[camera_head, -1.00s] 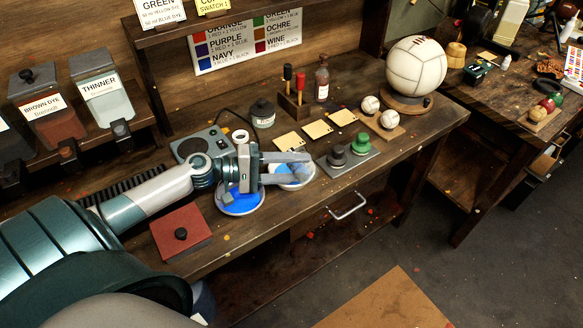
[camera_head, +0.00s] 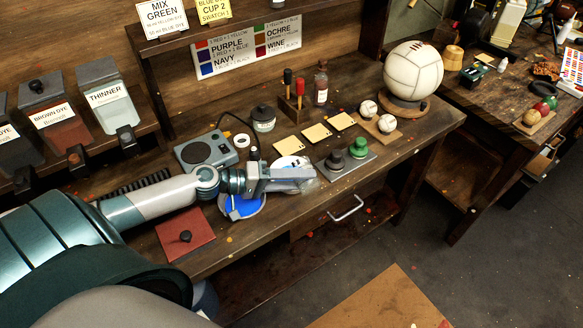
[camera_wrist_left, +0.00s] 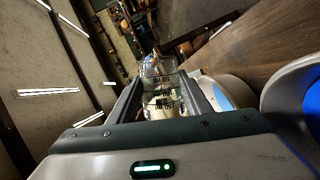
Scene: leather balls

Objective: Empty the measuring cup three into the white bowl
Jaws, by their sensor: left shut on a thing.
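My left gripper (camera_head: 314,178) is shut on a clear measuring cup (camera_wrist_left: 160,76) with dark markings, which shows between the fingers in the wrist view. In the head view the cup is mostly hidden by the fingers. The gripper is over or just in front of a white bowl (camera_head: 290,161), whose near part it hides. In the wrist view a white bowl with blue inside (camera_wrist_left: 238,90) is right of the fingers. My right gripper is not in view.
A wider dish of blue liquid (camera_head: 243,207) is below my left wrist. A tray with dark and green weights (camera_head: 345,163) is close to the right of the fingertips.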

